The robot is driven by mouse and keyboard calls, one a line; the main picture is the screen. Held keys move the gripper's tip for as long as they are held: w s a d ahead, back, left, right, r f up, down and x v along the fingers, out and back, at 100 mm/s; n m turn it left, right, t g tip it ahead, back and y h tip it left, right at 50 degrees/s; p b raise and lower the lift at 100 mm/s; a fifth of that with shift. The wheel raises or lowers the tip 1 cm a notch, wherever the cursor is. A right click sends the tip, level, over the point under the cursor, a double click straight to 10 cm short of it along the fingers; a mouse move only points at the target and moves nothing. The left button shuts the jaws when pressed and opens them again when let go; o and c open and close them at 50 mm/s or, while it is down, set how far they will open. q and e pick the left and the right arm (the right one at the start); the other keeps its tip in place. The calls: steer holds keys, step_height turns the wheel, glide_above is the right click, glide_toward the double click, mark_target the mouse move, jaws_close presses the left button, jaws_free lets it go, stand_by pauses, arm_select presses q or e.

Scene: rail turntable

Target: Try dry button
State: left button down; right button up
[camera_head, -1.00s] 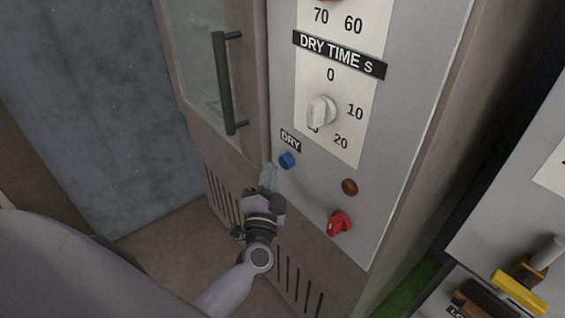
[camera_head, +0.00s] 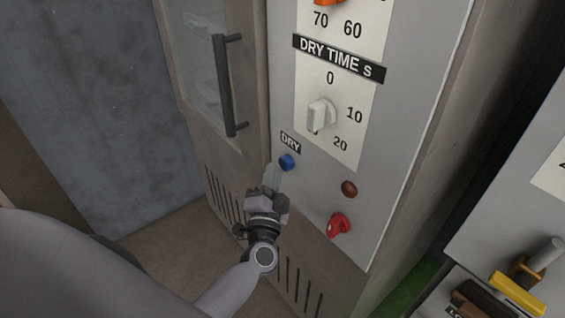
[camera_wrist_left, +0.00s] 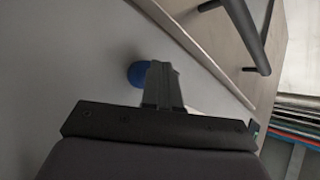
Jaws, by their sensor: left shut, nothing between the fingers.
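The blue dry button (camera_head: 286,162) sits on the grey control panel, just below the "DRY" label (camera_head: 291,142). My left gripper (camera_head: 271,176) is shut and empty, with its fingertips just below and left of the button in the head view. In the left wrist view the shut fingers (camera_wrist_left: 160,84) point at the panel, and the blue button (camera_wrist_left: 136,75) shows partly behind them on the left. I cannot tell whether the fingertips touch it. My right gripper is not in view.
The dry time dial (camera_head: 319,115) is above the button. A brown round lamp or button (camera_head: 349,189) and a red knob (camera_head: 338,225) are below right. A dark door handle (camera_head: 225,85) stands left of the panel. A yellow-handled part (camera_head: 517,294) is at lower right.

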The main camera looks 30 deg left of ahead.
arm_select(q)
steer(key=shift+w+d, duration=0.15)
steer(key=shift+w, duration=0.25)
stand_by(0.7)
stand_by(0.3)
steer(key=shift+s+a+p, duration=0.3)
steer(key=shift+s+p, duration=0.45)
steer(key=s+p, duration=0.1)
steer(key=s+a, duration=0.1)
steer(key=s, duration=0.1)
steer(key=s+a+p, duration=0.1)
steer(key=shift+s+p, duration=0.35)
